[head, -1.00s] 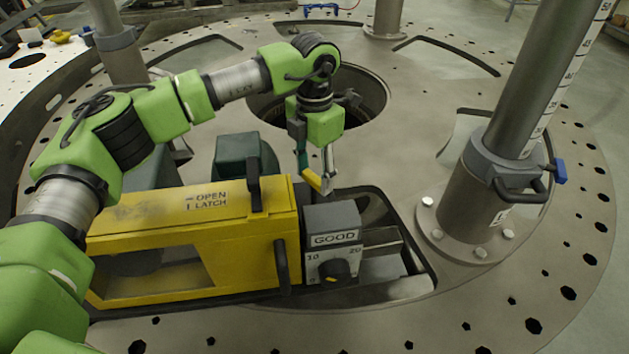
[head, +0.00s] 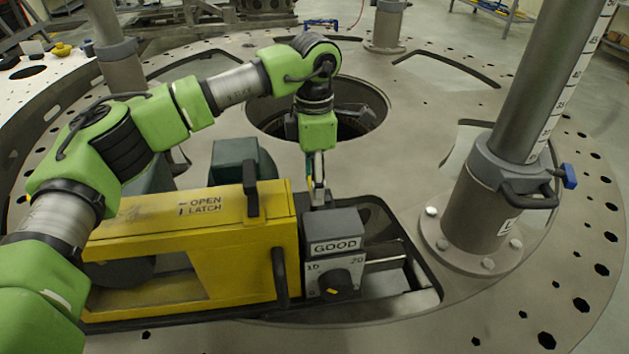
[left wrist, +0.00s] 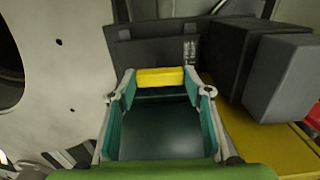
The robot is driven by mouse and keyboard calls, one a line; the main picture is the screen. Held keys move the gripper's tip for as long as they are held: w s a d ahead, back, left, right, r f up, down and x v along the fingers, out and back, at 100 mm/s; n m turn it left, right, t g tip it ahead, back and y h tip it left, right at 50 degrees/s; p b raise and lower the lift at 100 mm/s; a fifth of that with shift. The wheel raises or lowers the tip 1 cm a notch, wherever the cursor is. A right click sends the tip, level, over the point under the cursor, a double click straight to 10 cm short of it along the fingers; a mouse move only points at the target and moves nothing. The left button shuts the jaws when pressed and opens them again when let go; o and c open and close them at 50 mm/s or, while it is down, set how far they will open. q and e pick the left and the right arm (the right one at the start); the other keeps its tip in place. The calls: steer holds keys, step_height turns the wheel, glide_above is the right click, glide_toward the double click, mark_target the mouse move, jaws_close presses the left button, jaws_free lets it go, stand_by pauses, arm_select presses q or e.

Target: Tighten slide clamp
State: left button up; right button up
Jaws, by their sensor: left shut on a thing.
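My left gripper (head: 318,200) points down behind the grey gauge box (head: 334,225), beside the yellow housing (head: 190,225). In the left wrist view, its teal fingers (left wrist: 160,100) are shut on a short yellow bar (left wrist: 160,77) between the fingertips. The box front reads GOOD, with 10 and 20 around a black dial (head: 335,284). The clamp's lower part is hidden behind the box. My right gripper is out of view.
The yellow housing has black handles and OPEN LATCH lettering. A thick grey post (head: 510,130) with a collar and blue knob (head: 569,176) stands to the right. A round hole (head: 365,95) opens behind my gripper. The plate between hole and post is clear.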

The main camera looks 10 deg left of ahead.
arm_select(q)
steer(key=shift+r, duration=0.1)
steer(key=o, duration=1.1)
step_height(320, 180, up, 12)
